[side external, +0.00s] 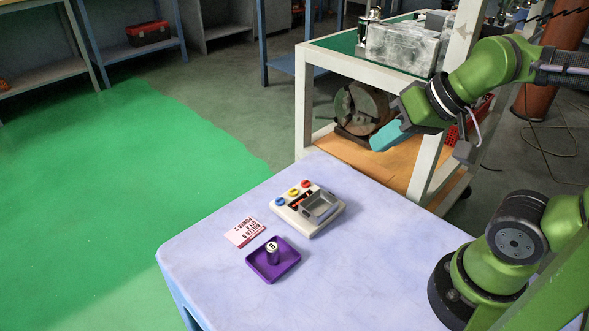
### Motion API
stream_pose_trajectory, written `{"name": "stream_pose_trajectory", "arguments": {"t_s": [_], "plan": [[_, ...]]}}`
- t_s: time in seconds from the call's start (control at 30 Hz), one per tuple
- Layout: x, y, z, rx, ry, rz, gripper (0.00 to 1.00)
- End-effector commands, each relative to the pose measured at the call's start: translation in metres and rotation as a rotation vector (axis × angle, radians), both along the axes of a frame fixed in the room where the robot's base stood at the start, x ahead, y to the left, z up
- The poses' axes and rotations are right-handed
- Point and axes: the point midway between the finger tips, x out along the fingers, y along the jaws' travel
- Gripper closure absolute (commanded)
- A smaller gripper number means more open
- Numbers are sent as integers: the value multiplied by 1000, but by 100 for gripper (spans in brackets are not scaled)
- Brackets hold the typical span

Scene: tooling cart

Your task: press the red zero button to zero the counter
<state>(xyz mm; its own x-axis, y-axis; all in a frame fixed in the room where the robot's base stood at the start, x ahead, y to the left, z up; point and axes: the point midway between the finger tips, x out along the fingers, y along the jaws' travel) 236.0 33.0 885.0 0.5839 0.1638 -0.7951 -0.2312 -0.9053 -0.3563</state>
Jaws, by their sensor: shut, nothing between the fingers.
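A pale counter box (325,222) lies on the lavender table top. Along its upper left edge are a blue button (280,201), a yellow button (293,191) and a red button (306,184). The red button is the farthest toward the back. The box also has a grey, tray-like part; any reading is too small to make out.
A white-framed cart (306,95) with a round metal part (362,107) stands behind. The table's front left is clear.

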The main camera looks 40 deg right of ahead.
Motion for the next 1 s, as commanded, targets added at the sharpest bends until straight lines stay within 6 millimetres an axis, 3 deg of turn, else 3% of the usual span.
{"name": "stream_pose_trajectory", "arguments": {"t_s": [1.0], "plan": [[2,-4,-6,-1,27,-15,100]]}}
